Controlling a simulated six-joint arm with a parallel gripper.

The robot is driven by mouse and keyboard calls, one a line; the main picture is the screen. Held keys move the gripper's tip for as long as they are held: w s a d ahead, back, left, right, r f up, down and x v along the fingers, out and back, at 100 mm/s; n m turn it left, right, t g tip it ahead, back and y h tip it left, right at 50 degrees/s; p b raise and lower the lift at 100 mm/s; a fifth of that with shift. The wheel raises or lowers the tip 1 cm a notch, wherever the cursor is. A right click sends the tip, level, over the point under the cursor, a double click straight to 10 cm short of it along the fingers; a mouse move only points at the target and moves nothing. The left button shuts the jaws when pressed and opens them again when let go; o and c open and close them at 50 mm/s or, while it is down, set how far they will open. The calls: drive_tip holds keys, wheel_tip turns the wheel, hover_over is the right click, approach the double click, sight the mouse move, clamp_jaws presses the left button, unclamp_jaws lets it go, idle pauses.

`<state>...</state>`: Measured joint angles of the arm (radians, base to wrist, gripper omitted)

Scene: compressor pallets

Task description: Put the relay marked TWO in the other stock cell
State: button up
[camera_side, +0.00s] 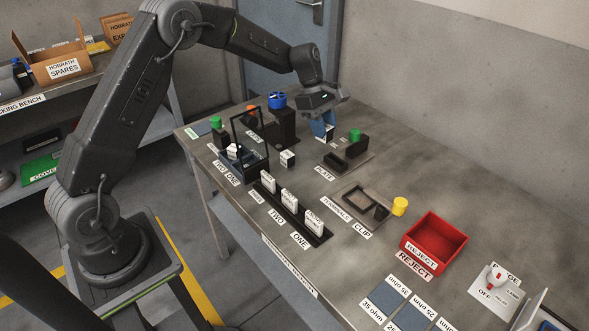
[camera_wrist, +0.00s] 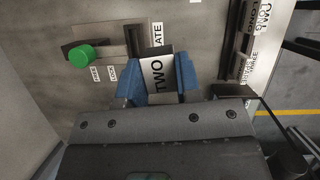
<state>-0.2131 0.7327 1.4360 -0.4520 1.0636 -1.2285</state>
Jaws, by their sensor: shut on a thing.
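My gripper (camera_side: 324,122) has blue fingers and is shut on the relay marked TWO. In the wrist view the relay (camera_wrist: 158,76) shows a white face reading TWO between the two blue fingers (camera_wrist: 160,80). In the side view the gripper holds it near the plate fixture, and the fingers hide most of it. A dark-framed stock box (camera_side: 247,168) stands at the left, with labels TWO and ONE in front. A white-faced relay (camera_side: 234,152) sits inside it; its marking is too small to read.
The plate fixture (camera_side: 336,161) has a green knob (camera_side: 354,135), which also shows in the wrist view (camera_wrist: 82,57). A black rack (camera_side: 318,236) holds white-faced pieces. A small white-faced block (camera_side: 287,158) stands near the box. A red reject bin (camera_side: 435,240) is at the right.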

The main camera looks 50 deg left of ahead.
drive_tip(key=s+r+m+g+y, duration=0.4)
drive_tip(key=s+m, duration=0.5)
drive_tip(key=m, duration=1.3)
drive_tip(key=shift+d+r+m+g+y, duration=0.15)
drive_tip(key=shift+r+m+g+y, duration=0.2)
drive_tip(key=shift+r+y, duration=0.65)
drive_tip(key=shift+s+f, duration=0.1)
drive_tip(key=w+a+f+n+t+h, duration=0.15)
drive_tip(key=w+f+n+t, duration=0.4)
drive_tip(key=n, duration=0.95)
drive_tip(key=w+f+n+t+h, duration=0.25)
drive_tip(key=w+n, duration=0.55)
drive_tip(key=n, duration=0.7)
hover_over(370, 179)
drive_tip(key=s+a, duration=0.1)
drive_tip(key=shift+n+g+h, duration=0.25)
drive_tip(key=shift+h, duration=0.05)
drive_tip(key=f, duration=0.6)
drive_tip(key=shift+s+a+f, duration=0.15)
drive_tip(key=shift+s+f, duration=0.05)
drive_tip(key=shift+f, duration=2.05)
